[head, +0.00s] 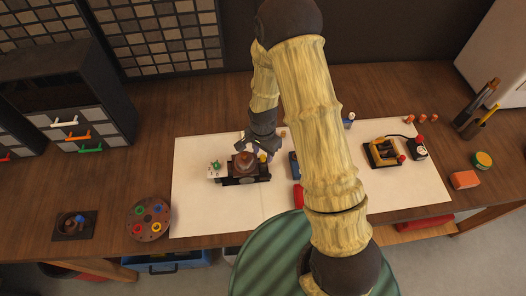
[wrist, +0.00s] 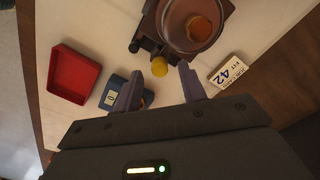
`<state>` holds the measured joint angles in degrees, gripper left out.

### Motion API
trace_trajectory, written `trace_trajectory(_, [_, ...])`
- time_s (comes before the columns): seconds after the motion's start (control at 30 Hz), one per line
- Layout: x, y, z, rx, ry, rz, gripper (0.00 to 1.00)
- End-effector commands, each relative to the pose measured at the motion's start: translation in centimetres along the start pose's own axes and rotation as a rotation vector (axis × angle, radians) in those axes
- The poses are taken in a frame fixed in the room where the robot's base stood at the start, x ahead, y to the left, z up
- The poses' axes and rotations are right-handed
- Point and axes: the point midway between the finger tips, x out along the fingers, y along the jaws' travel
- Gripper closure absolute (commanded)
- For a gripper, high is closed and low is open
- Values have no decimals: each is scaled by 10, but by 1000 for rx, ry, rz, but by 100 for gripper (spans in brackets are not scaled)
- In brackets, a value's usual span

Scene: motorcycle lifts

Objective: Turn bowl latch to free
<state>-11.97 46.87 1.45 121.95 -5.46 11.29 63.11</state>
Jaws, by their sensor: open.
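A brown round bowl (head: 243,161) sits on a dark base (head: 241,181) on the white sheet. In the wrist view the bowl (wrist: 196,24) is at the top, with an orange-brown piece inside. A yellow knob (wrist: 159,66) sticks out at the base's near side; it also shows in the head view (head: 263,156). It may be the bowl latch, but I cannot tell for sure. My gripper (wrist: 160,80) is open and empty. Its fingertips point toward the knob, one on either side in the picture, with no clear contact.
A green-and-white item (head: 214,168) is left of the base. A yellow-framed device (head: 383,153) stands right. The left part of the sheet is clear.

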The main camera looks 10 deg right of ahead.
Motion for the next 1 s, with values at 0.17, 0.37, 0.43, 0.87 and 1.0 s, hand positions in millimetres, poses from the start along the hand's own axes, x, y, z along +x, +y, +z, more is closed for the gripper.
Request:
trace_trajectory(0.17, [11,0,0,0,0,1,59])
trace_trajectory(0.37, [13,0,0,0,1,-1,59])
trace_trajectory(0.43, [13,0,0,0,1,-1,59])
trace_trajectory(0.87, [12,0,0,-3,0,-1,100])
trace_trajectory(1.0, [13,0,0,-20,0,-1,100])
